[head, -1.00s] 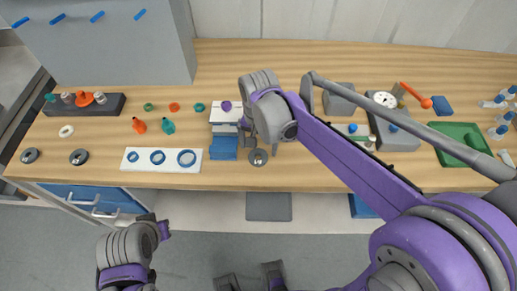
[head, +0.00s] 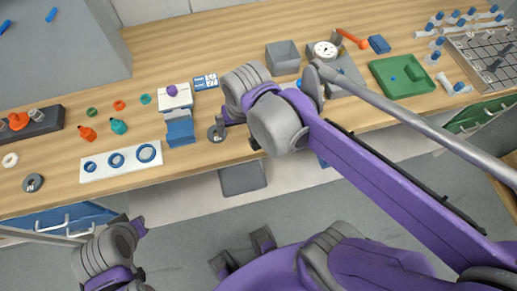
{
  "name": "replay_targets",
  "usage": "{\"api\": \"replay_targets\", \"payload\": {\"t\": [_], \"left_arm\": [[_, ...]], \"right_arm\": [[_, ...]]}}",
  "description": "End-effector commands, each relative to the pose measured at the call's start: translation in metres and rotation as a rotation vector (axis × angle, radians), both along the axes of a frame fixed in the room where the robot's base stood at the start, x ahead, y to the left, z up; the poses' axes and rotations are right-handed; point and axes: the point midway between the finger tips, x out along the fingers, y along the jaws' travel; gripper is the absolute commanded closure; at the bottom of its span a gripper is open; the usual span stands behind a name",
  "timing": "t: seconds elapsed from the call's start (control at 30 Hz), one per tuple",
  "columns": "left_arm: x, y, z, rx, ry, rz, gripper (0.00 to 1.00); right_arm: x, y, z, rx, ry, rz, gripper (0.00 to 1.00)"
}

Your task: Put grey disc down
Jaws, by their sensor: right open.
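A grey disc (head: 216,133) with a central knob and a small label lies on the wooden table, just right of the blue block. My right gripper (head: 240,128) is open just right of the disc, partly hidden behind its own wrist. I see a gap between the disc and the gripper. Another grey disc (head: 33,182) lies near the table's front edge at the left. My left gripper (head: 140,226) hangs in front of the table at the lower left; its jaw opening cannot be made out.
A blue block (head: 180,132) and a white stand with a purple knob (head: 173,90) are left of the disc. A white plate with blue rings (head: 122,161) lies further left. A grey bin (head: 283,57), a green tray (head: 402,76) and a rack (head: 485,55) are right.

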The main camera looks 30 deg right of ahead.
Motion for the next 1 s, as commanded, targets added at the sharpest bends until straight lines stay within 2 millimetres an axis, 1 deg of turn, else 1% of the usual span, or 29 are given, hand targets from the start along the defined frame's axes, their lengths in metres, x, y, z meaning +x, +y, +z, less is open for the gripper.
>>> {"api": "replay_targets", "payload": {"t": [0.03, 0.1, 0.2, 0.3, 0.43, 1.0], "left_arm": [[0.000, 0.000, 0.000, 0.000, 0.000, 0.000, 1.00], [0.000, 0.000, 0.000, 0.000, 0.000, 0.000, 1.00], [0.000, 0.000, 0.000, 0.000, 0.000, 0.000, 1.00], [0.000, 0.000, 0.000, 0.000, 0.000, 0.000, 1.00], [0.000, 0.000, 0.000, 0.000, 0.000, 0.000, 1.00], [0.000, 0.000, 0.000, 0.000, 0.000, 0.000, 1.00]], "right_arm": [[-0.018, -0.007, -0.012, -0.014, -0.042, 0.040, 0.00], [-0.036, -0.013, -0.027, -0.037, -0.099, 0.103, 0.00], [-0.055, -0.020, -0.045, -0.071, -0.164, 0.172, 0.00], [-0.066, -0.024, -0.056, -0.094, -0.204, 0.216, 0.00], [-0.071, -0.025, -0.062, -0.108, -0.223, 0.238, 0.00], [-0.070, -0.025, -0.061, -0.108, -0.221, 0.238, 0.00]]}}
